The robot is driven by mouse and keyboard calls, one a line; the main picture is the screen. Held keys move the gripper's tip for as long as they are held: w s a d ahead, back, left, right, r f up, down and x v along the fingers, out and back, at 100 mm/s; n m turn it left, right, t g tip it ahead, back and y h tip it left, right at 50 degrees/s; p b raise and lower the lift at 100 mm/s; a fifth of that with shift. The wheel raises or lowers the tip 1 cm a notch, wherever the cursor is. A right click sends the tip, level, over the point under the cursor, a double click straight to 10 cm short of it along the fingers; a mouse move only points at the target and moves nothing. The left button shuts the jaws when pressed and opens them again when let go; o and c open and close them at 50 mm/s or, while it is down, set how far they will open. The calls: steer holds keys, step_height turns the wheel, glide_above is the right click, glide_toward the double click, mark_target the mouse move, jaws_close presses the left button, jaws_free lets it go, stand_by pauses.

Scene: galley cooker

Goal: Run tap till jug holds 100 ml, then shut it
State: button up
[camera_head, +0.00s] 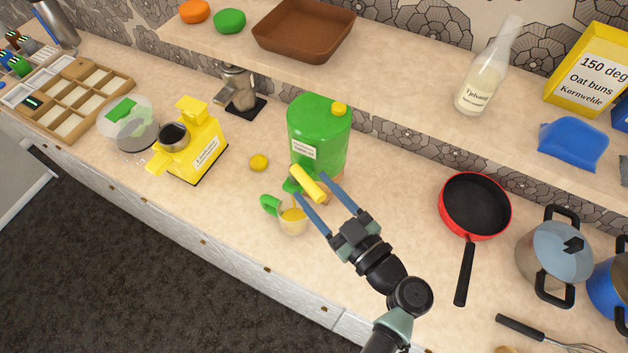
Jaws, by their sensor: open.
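A green drinks dispenser (318,130) with a yellow cap and a white label stands on the counter near the middle. Its tap has a green spout (291,186) and a yellow lever (306,182). A small clear jug (292,226) with a green handle stands in front of the dispenser, below the spout. Something yellow shows in the jug; its level against any marks is too small to read. My gripper (312,187) is open, its two blue fingers on either side of the yellow lever. Whether a finger touches the lever, and whether liquid runs, I cannot tell.
A red pan (475,205) and a lidded pot (550,255) stand right. A shelf (400,75) overhangs behind. The counter between dispenser and pan is clear.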

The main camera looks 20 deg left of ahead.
steer(key=shift+w+a, duration=0.25)
steer(key=shift+a, duration=0.25)
jaws_close()
stand_by(1.2)
